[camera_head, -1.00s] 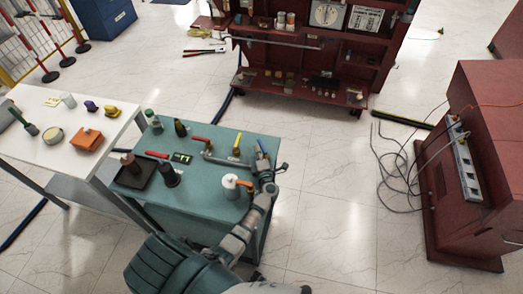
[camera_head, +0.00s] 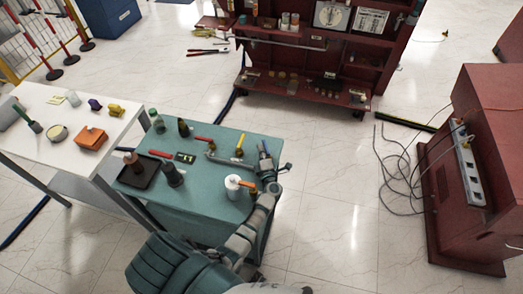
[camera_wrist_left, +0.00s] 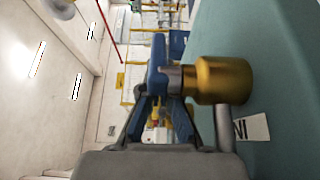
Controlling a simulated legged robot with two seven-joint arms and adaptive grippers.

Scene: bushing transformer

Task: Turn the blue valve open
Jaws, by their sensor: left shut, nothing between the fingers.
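The blue valve handle (camera_wrist_left: 158,62) stands in the wrist view, joined to a brass-coloured valve body (camera_wrist_left: 222,80) on a grey pipe. In the head view the blue valve (camera_head: 264,149) is at the right end of the pipework on the teal table, partly hidden by my gripper. My left gripper (camera_head: 268,162) is beside it at the table's right edge. In the wrist view the left gripper (camera_wrist_left: 164,92) has its fingertips close against the handle's lower end; I cannot tell if they touch. It is shut with nothing held. My right gripper does not show.
The teal table (camera_head: 215,200) also bears a white canister (camera_head: 233,187), a black tray (camera_head: 135,175), bottles and red and yellow handles. A white table (camera_head: 50,105) adjoins it on the left. A red cabinet (camera_head: 475,160) stands far right, with loose cables on the floor.

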